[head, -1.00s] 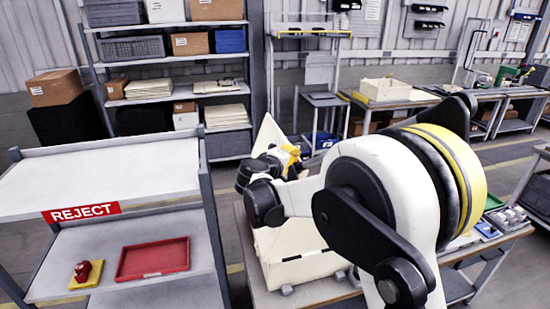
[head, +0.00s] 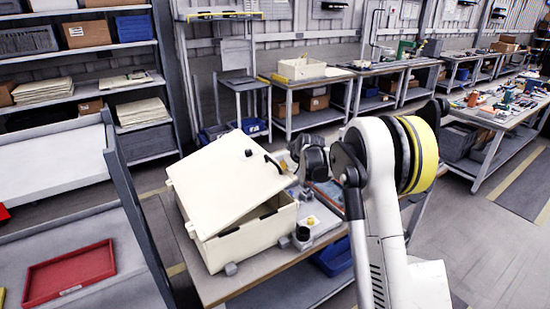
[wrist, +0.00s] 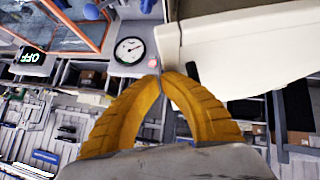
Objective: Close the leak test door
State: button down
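The leak test box (head: 250,240) is a cream case on a bench. Its door is the cream lid (head: 225,180), which stands partly open and tilted above the box. A dark handle (head: 273,163) sits near the lid's right edge. My gripper is beside the lid's right side in the head view, its fingers mostly hidden there. In the wrist view my gripper's yellow fingers (wrist: 163,74) meet at the tips, with nothing seen between them. A pale panel (wrist: 240,38), apparently part of the door or box, is just right of the fingertips; contact cannot be told.
A round dial gauge (wrist: 129,49) and an OFF label (wrist: 33,58) show in the wrist view. Small fixtures (head: 303,238) stand at the box's front right. A rack with a red tray (head: 70,272) is at left. Open floor (head: 480,235) lies at right.

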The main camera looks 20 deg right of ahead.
notch_tip(320, 180, down, 12)
jog(key=d+y+b, duration=0.1)
jog(key=d+b, duration=0.1)
jog(key=b, duration=0.3)
jog(key=shift+w+m+g, duration=0.2)
jog(key=shift+m+g, duration=0.1)
jog(key=shift+m, duration=0.1)
jog(key=shift+f, duration=0.1)
